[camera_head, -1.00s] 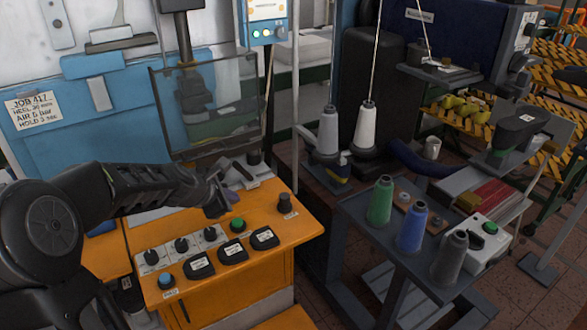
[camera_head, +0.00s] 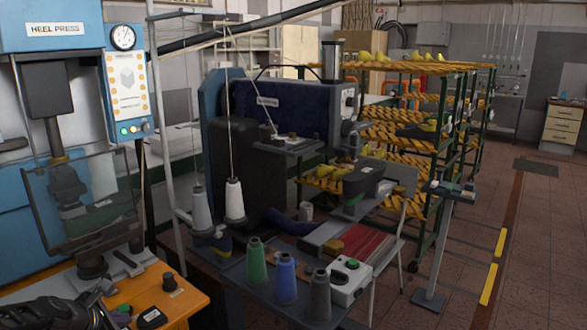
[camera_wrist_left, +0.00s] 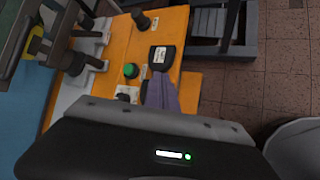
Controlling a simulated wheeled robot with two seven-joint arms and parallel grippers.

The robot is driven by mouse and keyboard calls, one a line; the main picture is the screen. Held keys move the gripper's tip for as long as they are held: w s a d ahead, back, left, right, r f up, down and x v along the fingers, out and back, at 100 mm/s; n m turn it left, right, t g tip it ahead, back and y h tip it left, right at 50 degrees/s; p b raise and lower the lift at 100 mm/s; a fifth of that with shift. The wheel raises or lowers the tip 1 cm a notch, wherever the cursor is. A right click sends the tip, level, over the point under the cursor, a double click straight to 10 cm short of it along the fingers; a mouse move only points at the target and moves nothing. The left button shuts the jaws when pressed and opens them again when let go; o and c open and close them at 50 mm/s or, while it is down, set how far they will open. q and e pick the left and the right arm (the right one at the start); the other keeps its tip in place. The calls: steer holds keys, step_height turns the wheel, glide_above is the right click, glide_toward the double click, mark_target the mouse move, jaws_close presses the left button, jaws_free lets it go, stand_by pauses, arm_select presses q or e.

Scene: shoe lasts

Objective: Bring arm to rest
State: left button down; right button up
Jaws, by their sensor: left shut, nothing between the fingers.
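My left gripper (camera_head: 104,288) shows at the lower left of the head view, over the orange control console (camera_head: 188,298). Its black wrist comes in from the bottom left corner. In the left wrist view its shut purple-grey fingers (camera_wrist_left: 163,92) reach over the console top, beside a green button (camera_wrist_left: 131,71) and a black labelled pedal-like switch (camera_wrist_left: 162,57). Nothing is held. Whether the fingers touch the console cannot be told. My right gripper is in neither view.
The blue heel press (camera_head: 50,32) with its clear guard (camera_head: 85,205) stands behind the console. To the right are a cart with green (camera_head: 256,262), blue (camera_head: 286,278) and grey (camera_head: 319,298) thread cones, a sewing machine (camera_head: 290,105) and yellow racks (camera_head: 405,130). Floor is open at far right.

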arm_select(q)
steer(key=s+d+f+m+g+h, duration=0.15)
steer(key=s+d+f+m, duration=0.25)
steer(key=d+f+m, duration=0.65)
steer(key=s+d+f+m+g, duration=0.2)
steer(key=s+d+f+m, duration=0.45)
steer(key=f, duration=0.75)
steer(key=s+d+f+m+g+h, duration=0.1)
steer(key=s+d+f+m, duration=0.3)
steer(key=s+d, duration=0.5)
steer(key=s+d+f+m+g+h, duration=0.2)
steer(key=s+d+f+m+g, duration=0.2)
steer(key=s+d, duration=0.4)
steer(key=shift+s+d+f, duration=0.35)
steer(key=shift+d+f, duration=0.45)
steer(key=shift+d, duration=0.2)
